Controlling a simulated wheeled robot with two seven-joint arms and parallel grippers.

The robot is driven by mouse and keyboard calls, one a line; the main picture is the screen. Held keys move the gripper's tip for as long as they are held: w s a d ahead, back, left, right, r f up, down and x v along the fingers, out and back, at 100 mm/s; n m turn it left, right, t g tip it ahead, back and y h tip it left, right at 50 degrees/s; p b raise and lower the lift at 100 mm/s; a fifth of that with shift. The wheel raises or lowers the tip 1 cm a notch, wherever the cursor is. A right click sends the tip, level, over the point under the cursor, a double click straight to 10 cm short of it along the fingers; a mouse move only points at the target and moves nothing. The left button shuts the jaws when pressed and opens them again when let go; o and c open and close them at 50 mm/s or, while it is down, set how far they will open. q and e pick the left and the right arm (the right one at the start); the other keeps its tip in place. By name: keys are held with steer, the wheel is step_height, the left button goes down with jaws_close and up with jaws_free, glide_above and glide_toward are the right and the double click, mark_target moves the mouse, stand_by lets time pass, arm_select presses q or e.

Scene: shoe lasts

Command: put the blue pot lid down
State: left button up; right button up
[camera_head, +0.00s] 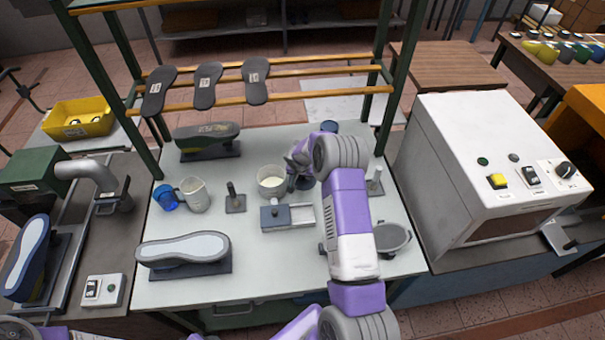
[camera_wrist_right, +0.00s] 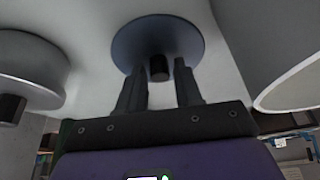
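The blue pot lid (camera_wrist_right: 158,42) is a round disc with a dark knob and appears to lie flat on the white table top. In the head view a dark part of it (camera_head: 304,183) shows beside the white pot (camera_head: 271,182), partly hidden by my right gripper (camera_head: 299,180). In the wrist view my right gripper (camera_wrist_right: 160,82) is open, with one finger on each side of the knob and a gap to each. The pot wall also shows at the right of the wrist view (camera_wrist_right: 285,65). My left gripper is out of view.
Shoe lasts (camera_head: 183,249) stand on the table; a rack crosses behind.

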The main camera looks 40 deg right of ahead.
steer(key=shift+o, duration=0.8)
steer(key=shift+r, duration=0.2)
steer(key=p+v, duration=0.1)
steer(key=v, duration=1.1)
steer(key=shift+p, duration=0.4)
